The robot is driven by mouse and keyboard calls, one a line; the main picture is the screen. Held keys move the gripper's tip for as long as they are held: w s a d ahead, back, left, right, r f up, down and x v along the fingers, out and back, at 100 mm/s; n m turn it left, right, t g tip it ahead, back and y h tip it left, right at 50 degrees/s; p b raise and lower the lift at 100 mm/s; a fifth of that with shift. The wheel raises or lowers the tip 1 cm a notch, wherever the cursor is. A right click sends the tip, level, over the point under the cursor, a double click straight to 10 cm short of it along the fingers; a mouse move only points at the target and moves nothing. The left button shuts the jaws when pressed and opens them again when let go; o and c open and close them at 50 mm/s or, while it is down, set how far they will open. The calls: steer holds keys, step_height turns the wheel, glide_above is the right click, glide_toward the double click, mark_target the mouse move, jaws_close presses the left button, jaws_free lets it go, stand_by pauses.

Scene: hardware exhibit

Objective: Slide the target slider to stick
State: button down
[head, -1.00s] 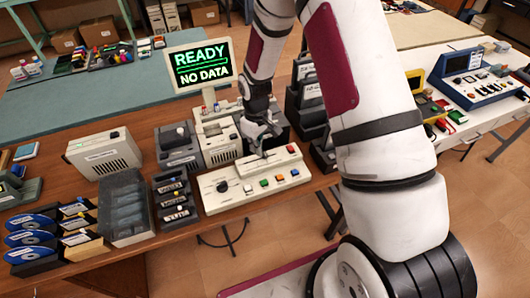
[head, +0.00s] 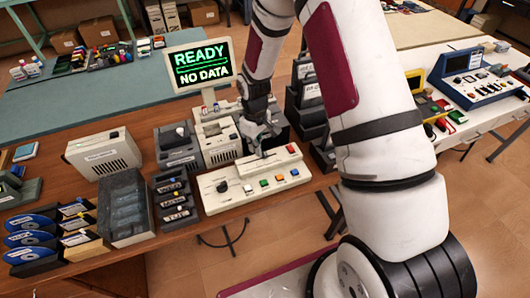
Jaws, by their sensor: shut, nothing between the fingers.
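A cream control panel (head: 252,199) sits at the front edge of the brown table. It has a dark knob (head: 221,186) at the left, a row of coloured buttons (head: 279,178) and a red button (head: 290,149) at the back right. A slot with a small slider (head: 247,189) seems to be left of the buttons; its details are too small to tell. My gripper (head: 258,152) is shut and points down at the back of the panel. Its fingertips are at or just above the panel's top; I cannot tell whether they touch anything. The gripper hides part of the panel's back.
A monitor (head: 201,66) reading "READY NO DATA" stands behind the panel. Left of it are a dark slotted box (head: 176,205), a grey tray (head: 126,228) and a beige box (head: 103,153). Floor is open in front.

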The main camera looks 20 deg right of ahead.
mark_target(265, 152)
steer(key=shift+f+b, duration=0.5)
steer(key=shift+f, duration=1.15)
steer(key=shift+d, duration=1.7)
stand_by(0.5)
steer(key=shift+a, duration=0.3)
stand_by(0.4)
steer(key=shift+r+p, duration=0.95)
steer(key=shift+r, duration=2.55)
steer(key=s+r+m+t, duration=0.1)
steer(key=s+r, duration=0.3)
steer(key=r, duration=0.8)
steer(key=s+r+m+t, duration=0.2)
steer(key=s+r, duration=0.2)
steer(key=r, duration=0.8)
steer(key=s+a+r+m+t, duration=0.1)
steer(key=s+r, duration=0.4)
steer(key=s, duration=0.3)
steer(key=s+a+r+m+t+b, duration=0.1)
steer(key=s+r+m, duration=0.1)
steer(key=s+r, duration=0.3)
steer(key=s, duration=0.4)
steer(key=shift+s+a+t, duration=0.2)
steer(key=shift+a+t, duration=0.05)
steer(key=shift+t, duration=0.05)
